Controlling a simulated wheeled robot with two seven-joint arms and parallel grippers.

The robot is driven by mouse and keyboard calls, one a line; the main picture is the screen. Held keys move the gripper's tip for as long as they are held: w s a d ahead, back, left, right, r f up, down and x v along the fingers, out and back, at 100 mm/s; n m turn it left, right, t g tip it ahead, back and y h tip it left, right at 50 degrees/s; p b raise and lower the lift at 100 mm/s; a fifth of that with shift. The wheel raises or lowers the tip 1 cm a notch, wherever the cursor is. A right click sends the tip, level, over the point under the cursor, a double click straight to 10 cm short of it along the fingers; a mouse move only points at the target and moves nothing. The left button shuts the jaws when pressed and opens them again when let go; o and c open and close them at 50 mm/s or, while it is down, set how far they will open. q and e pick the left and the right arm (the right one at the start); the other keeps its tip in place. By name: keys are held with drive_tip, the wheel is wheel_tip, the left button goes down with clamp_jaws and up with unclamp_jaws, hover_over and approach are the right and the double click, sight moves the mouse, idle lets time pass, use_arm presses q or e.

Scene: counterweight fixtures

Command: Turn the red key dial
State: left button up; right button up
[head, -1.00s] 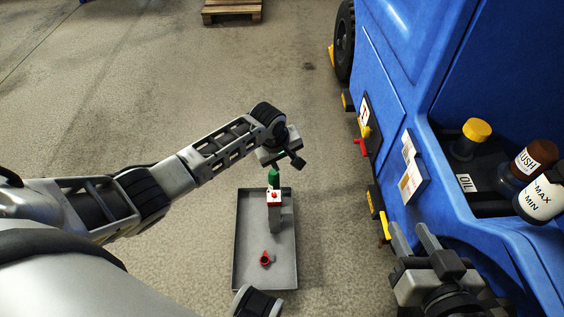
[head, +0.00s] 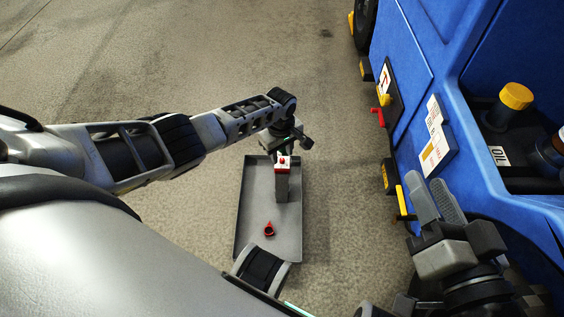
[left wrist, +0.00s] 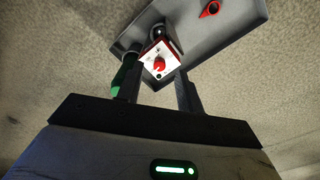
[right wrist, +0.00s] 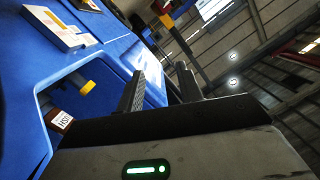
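A grey box with a white, red-edged top carrying a red knob (head: 283,160) stands in the tray (head: 252,205). The knob also shows in the left wrist view (left wrist: 159,65). My left gripper (left wrist: 158,88) is open, its fingers apart on either side of the box in that view; I cannot tell whether they touch it. A separate red part (head: 269,229) lies nearer in the tray. On the blue machine's side is a red handle (head: 377,116) beside a yellow one (head: 384,100). My right gripper (head: 437,196) is open and empty by the machine.
The blue machine (head: 410,120) fills the right side, with a yellow cap (head: 516,96) in its recess and label plates (head: 435,140) on its side. A green object (left wrist: 124,75) is beside the left finger. Floor is clear left of the tray.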

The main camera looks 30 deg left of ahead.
use_arm(q)
drive_tip(key=shift+f+b, duration=0.45)
drive_tip(key=shift+f, duration=0.55)
use_arm(e)
drive_tip(key=shift+w+r+t, duration=0.25)
drive_tip(key=shift+r+t, duration=0.25)
drive_tip(key=shift+r, duration=0.1)
use_arm(q)
clamp_jaws()
